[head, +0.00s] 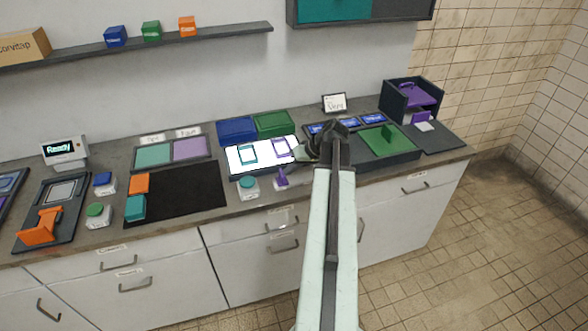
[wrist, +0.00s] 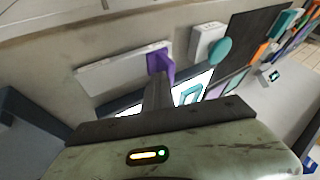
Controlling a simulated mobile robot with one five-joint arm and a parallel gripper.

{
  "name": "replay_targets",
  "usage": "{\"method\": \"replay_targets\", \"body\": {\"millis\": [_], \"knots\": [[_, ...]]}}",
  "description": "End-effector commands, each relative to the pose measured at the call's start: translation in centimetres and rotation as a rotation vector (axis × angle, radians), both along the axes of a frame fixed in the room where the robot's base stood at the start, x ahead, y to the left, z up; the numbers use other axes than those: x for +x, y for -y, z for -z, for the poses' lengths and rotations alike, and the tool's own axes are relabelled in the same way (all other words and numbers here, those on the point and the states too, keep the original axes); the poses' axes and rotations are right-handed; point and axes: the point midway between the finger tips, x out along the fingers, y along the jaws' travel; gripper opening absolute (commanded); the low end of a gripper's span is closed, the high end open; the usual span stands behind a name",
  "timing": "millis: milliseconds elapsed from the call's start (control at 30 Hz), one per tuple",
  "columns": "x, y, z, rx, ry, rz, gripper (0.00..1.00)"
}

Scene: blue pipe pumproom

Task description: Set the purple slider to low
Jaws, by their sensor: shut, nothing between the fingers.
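The purple slider's upright knob (head: 282,177) stands at the counter's front edge, left of my arm. In the wrist view the purple knob (wrist: 160,66) is at the right end of a long pale track (wrist: 115,73). In the head view my arm hides part of the track. No low or high marking is readable. My gripper (head: 308,150) is shut and empty, above the counter to the upper right of the knob in the head view. In the wrist view its fingers (wrist: 157,88) overlap the knob's lower edge; I cannot tell whether they touch.
A lit white panel (head: 262,155) with teal and purple frames lies behind the slider. A teal-topped button box (head: 249,187) stands left of it. A green tray (head: 388,140) and a dark holder with purple parts (head: 410,97) are right of my arm. A black mat (head: 175,193) lies left.

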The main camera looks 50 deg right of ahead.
Motion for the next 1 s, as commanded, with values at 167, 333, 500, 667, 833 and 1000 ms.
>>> {"method": "replay_targets", "body": {"millis": [167,333,500,667,833,1000], "knots": [[-0.2,0.8,-0.1,0.009,0.005,-0.006,0.00],[-1.5,3.4,-1.4,0.005,0.003,-0.011,0.00],[-4.0,4.2,-5.2,0.003,0.003,-0.010,0.00],[-5.6,4.8,-7.3,0.002,0.002,-0.012,0.00],[-6.5,5.2,-8.1,0.002,0.002,-0.013,0.00],[-6.6,5.2,-8.0,0.001,0.002,-0.015,0.00]]}}
